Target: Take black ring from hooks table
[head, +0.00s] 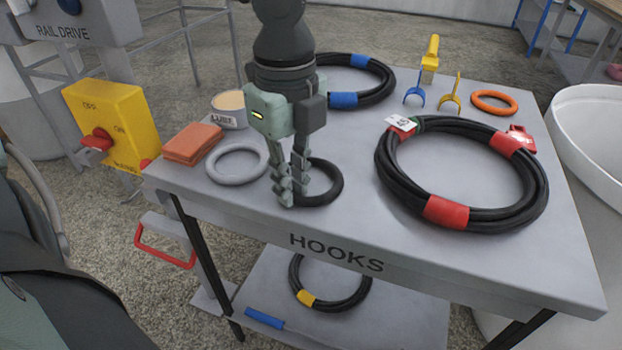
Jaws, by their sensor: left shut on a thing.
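The small black ring (334,188) lies on the grey hooks table (365,227), near its front edge left of the middle. My left gripper (291,193) comes down from above with its fingers shut on the left side of the ring. The fingers hide that part of the ring. The ring looks flat on or very close to the tabletop. My right gripper does not show.
A grey ring (237,163), orange cloths (192,143) and a tin (229,109) stand left of the gripper. A large red-banded hose coil (384,166) lies right; a blue-banded coil (377,68) lies behind. An orange ring (494,102) lies back right.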

